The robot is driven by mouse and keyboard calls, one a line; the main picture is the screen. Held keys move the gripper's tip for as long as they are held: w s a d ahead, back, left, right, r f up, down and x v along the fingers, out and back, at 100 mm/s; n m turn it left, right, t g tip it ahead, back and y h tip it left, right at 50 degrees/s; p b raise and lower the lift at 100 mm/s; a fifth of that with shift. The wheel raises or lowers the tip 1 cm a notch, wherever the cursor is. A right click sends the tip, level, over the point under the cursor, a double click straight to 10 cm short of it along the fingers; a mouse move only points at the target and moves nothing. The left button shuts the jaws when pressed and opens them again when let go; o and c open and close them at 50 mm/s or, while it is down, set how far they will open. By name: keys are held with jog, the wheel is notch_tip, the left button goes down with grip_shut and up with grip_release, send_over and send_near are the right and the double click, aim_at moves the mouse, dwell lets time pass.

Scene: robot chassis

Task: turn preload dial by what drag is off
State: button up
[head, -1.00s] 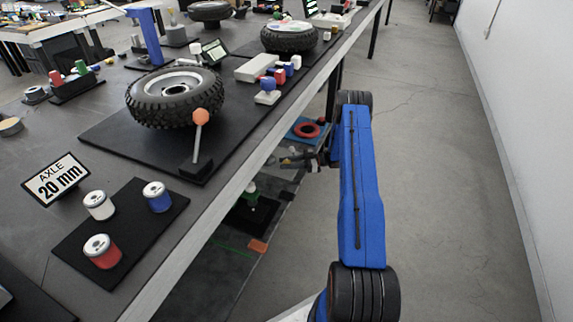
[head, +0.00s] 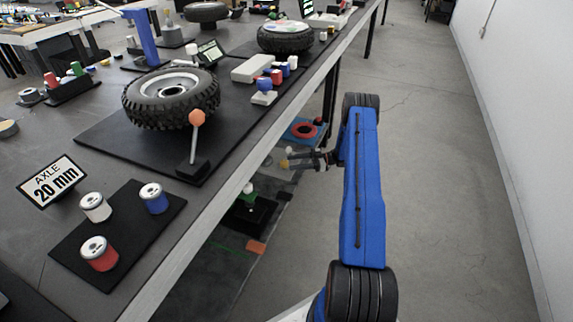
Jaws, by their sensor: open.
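My gripper (head: 287,159) is open and looks empty. It is small in the head view, beyond the table's right edge and lower than the tabletop. A tyred wheel (head: 165,113) lies on a black mat (head: 110,128). An orange-headed lever (head: 196,118) stands in front of the wheel. A small dark display (head: 210,52) stands behind the wheel; its reading is too small to make out. A blue-topped knob on a pale base (head: 264,86) sits to the right of the wheel. I cannot tell which part is the preload dial.
White, blue and red canisters (head: 100,254) stand on a black mat near an "AXLE 20 mm" sign (head: 52,182). A red ring (head: 304,130) lies on a blue plate below the table edge. A second wheel (head: 286,40) stands farther back. The floor (head: 440,180) at right is clear.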

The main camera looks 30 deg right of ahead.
jog(key=v, duration=1.2)
